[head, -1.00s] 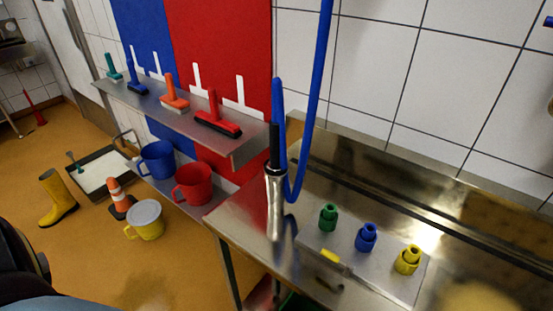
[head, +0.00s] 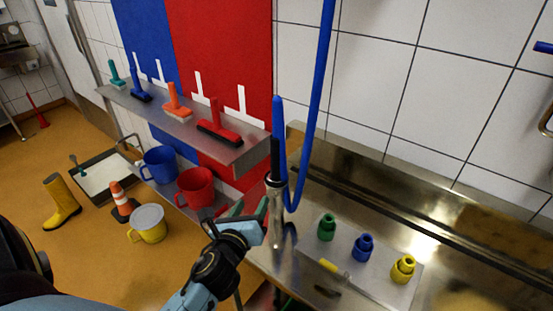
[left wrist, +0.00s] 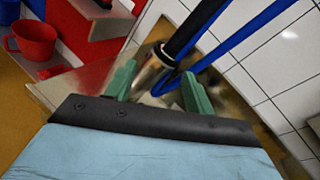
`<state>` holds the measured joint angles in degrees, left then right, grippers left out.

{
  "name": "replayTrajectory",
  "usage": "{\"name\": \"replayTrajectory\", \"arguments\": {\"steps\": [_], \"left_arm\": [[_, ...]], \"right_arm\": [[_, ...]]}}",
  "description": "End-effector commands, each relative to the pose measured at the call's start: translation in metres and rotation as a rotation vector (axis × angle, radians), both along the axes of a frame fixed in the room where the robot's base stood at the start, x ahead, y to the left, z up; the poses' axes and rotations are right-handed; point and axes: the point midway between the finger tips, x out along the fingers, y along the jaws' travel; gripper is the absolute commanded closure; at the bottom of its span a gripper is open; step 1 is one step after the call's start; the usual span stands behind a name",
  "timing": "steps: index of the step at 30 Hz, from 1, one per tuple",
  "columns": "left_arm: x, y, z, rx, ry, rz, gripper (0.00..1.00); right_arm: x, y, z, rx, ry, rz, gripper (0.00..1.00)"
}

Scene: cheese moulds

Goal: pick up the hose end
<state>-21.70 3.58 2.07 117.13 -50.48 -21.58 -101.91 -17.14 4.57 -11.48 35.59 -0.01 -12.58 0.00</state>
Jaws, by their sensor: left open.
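The hose end (head: 276,205) hangs upright over the left end of the steel counter, a silver nozzle with a black grip below a blue hose (head: 318,95). My left gripper (head: 250,207) is just left of the nozzle in the head view, its jaws open. In the left wrist view the hose end (left wrist: 175,42) shows beyond and between the two green fingers (left wrist: 158,88), with the blue hose beside it. I cannot tell whether any finger touches it. My right gripper is not in view.
Green (head: 327,228), blue (head: 364,247) and yellow (head: 403,269) fittings stand on a plate on the counter (head: 330,190). A shelf with brushes (head: 218,130) and a red jug (head: 196,187) are to the left. The tiled wall is behind.

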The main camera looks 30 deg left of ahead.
Motion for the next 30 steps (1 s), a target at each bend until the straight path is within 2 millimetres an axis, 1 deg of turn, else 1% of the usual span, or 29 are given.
{"name": "replayTrajectory", "arguments": {"steps": [1, 3, 6, 9, 11, 18, 21, 28, 30], "left_arm": [[0.004, -0.001, 0.009, 0.112, -0.005, -0.028, 0.47], [0.008, -0.003, 0.018, 0.243, -0.008, -0.061, 0.47], [0.011, -0.005, 0.024, 0.366, -0.008, -0.086, 0.47], [0.017, -0.005, 0.027, 0.420, -0.010, -0.098, 0.47], [0.025, -0.004, 0.029, 0.431, -0.011, -0.100, 0.47], [0.069, 0.006, 0.029, 0.427, -0.010, -0.098, 0.47], [0.082, 0.009, 0.028, 0.425, -0.010, -0.098, 0.47], [0.097, 0.012, 0.027, 0.424, -0.008, -0.099, 0.47], [0.106, 0.012, 0.028, 0.422, -0.009, -0.097, 0.47]], "right_arm": [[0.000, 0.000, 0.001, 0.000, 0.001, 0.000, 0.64], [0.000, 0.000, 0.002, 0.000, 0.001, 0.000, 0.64], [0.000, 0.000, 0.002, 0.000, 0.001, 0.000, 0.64], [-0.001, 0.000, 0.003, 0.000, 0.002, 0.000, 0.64], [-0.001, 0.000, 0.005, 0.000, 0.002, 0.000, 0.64], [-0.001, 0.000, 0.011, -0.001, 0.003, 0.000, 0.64], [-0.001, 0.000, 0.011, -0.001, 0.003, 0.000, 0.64], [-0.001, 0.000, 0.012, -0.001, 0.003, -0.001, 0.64], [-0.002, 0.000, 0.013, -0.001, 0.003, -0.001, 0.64]]}}
